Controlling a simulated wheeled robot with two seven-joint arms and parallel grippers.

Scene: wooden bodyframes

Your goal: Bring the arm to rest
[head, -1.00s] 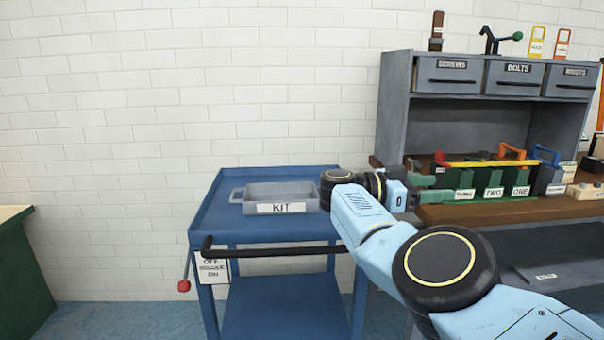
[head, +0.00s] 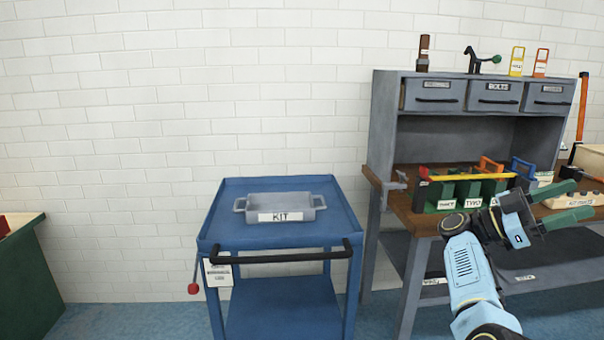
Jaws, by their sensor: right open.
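My right arm is light blue with black joints and comes in from the bottom right. My right gripper (head: 572,203) has green fingers, spread apart and empty. It points right, in front of the workbench (head: 415,217) and its right-hand items. My left gripper is not in view.
A blue cart (head: 228,222) carries a grey tray labelled KIT (head: 280,201). The workbench holds green bins (head: 468,190) and a grey drawer unit (head: 384,125). A dark green bench (head: 30,275) stands at the left. Floor is free between it and the cart.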

